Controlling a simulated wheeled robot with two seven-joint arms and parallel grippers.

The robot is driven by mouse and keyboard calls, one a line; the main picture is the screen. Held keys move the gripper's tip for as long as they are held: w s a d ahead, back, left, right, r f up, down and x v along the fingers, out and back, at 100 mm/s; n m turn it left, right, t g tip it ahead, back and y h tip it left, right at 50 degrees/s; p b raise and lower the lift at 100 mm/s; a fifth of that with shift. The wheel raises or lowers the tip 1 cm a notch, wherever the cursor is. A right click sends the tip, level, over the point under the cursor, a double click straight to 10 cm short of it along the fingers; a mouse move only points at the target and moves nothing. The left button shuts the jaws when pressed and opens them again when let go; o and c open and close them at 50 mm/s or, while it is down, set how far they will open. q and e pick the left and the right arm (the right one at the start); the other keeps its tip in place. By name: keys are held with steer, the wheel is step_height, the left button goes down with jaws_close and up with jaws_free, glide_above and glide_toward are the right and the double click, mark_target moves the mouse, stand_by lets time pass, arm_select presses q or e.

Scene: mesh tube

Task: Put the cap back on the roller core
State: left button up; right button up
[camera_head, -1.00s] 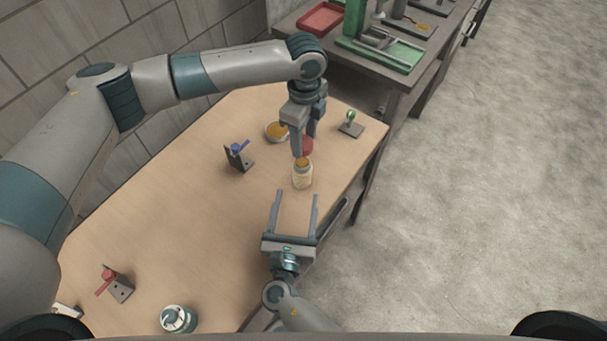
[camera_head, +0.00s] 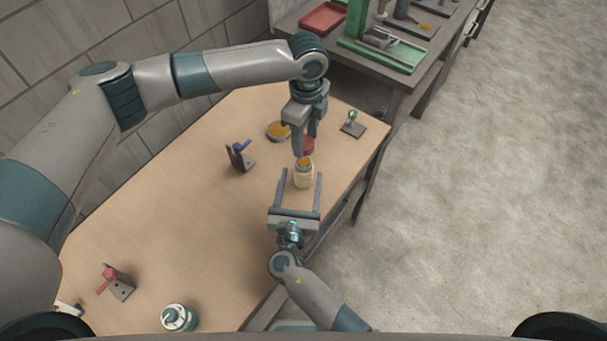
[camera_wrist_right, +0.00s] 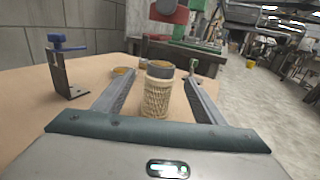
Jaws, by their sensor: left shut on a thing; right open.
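The roller core (camera_head: 304,180), a pale mesh tube with a grey collar and orange-brown top, stands upright on the table; it also shows in the right wrist view (camera_wrist_right: 156,98). My left gripper (camera_head: 304,146) points down just above and behind it, shut on the red cap (camera_head: 310,147). The cap (camera_wrist_right: 168,12) hangs above the core, apart from it, in the right wrist view, partly cut off by the frame's top. My right gripper (camera_head: 299,174) is open, with its fingers on either side of the core. I see gaps beside the core in the wrist view.
A blue-levered bracket (camera_head: 240,158) stands left of the core, a shallow orange-filled dish (camera_head: 278,132) behind it, a green-knobbed stand (camera_head: 352,126) at right. A red-levered bracket (camera_head: 117,284) and a teal-white jar (camera_head: 178,318) are nearer. The middle of the table is clear.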

mark_target(305, 163)
steer(key=shift+w+d, duration=0.2)
steer(key=shift+w, duration=1.15)
steer(key=shift+w+d, duration=0.2)
steer(key=shift+w, duration=1.1)
steer(key=c, duration=1.6)
arm_select(q)
steer(key=shift+f, duration=2.5)
steer(key=shift+f, duration=0.1)
steer(key=shift+f, duration=0.75)
steer(key=shift+f, duration=0.3)
steer(key=shift+s+f, duration=0.1)
steer(key=shift+f, duration=0.1)
steer(key=shift+f, duration=0.1)
steer(key=shift+c, duration=0.4)
arm_select(e)
steer(key=shift+a, duration=0.1)
